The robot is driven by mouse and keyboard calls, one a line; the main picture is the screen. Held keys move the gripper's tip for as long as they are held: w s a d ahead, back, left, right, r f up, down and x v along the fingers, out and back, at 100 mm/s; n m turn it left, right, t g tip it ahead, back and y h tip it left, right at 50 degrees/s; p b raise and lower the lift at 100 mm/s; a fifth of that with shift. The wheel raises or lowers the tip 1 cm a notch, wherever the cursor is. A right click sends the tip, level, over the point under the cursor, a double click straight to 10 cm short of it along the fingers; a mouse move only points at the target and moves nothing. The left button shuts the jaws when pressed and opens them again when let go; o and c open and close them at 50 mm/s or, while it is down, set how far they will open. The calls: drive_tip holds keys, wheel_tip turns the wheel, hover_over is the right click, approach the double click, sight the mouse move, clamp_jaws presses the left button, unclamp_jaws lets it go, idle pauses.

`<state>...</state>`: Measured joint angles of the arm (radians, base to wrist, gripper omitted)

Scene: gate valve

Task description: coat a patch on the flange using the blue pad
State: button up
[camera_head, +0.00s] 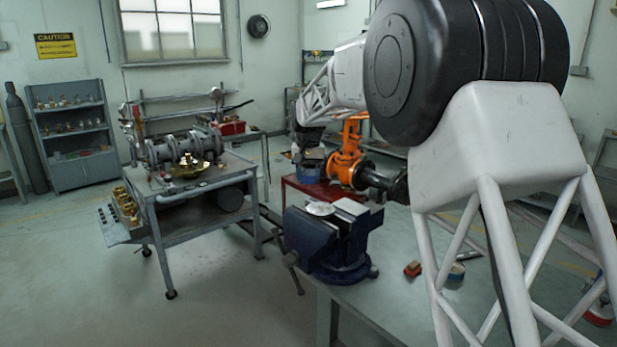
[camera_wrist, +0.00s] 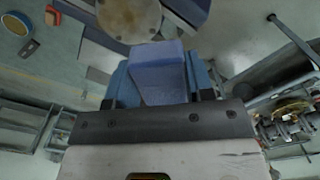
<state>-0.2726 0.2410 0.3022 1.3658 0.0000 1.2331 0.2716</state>
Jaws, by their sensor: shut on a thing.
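The blue pad (camera_wrist: 158,68) is held between the fingers of my gripper (camera_wrist: 160,88), which is shut on it. A pale round disc, which looks like the flange (camera_wrist: 128,18), lies just beyond the pad at the top edge of the wrist view and is partly cut off. I cannot tell whether the pad touches it. In the head view a pale disc, apparently the same flange (camera_head: 320,208), sits at the top of the blue vise (camera_head: 326,240). My arm fills the right of that view, and the fingers and pad cannot be made out there.
The vise stands on a grey workbench (camera_head: 400,310). A red-brown block (camera_head: 413,269) and a round tin (camera_head: 456,271) lie to its right. An orange valve (camera_head: 347,155) stands behind. A cart (camera_head: 190,190) with pipe fittings stands to the left, with open floor before it.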

drive_tip(key=shift+d, duration=0.1)
idle(0.4)
drive_tip(key=s+d, duration=0.3)
drive_tip(key=d, duration=0.3)
idle(0.3)
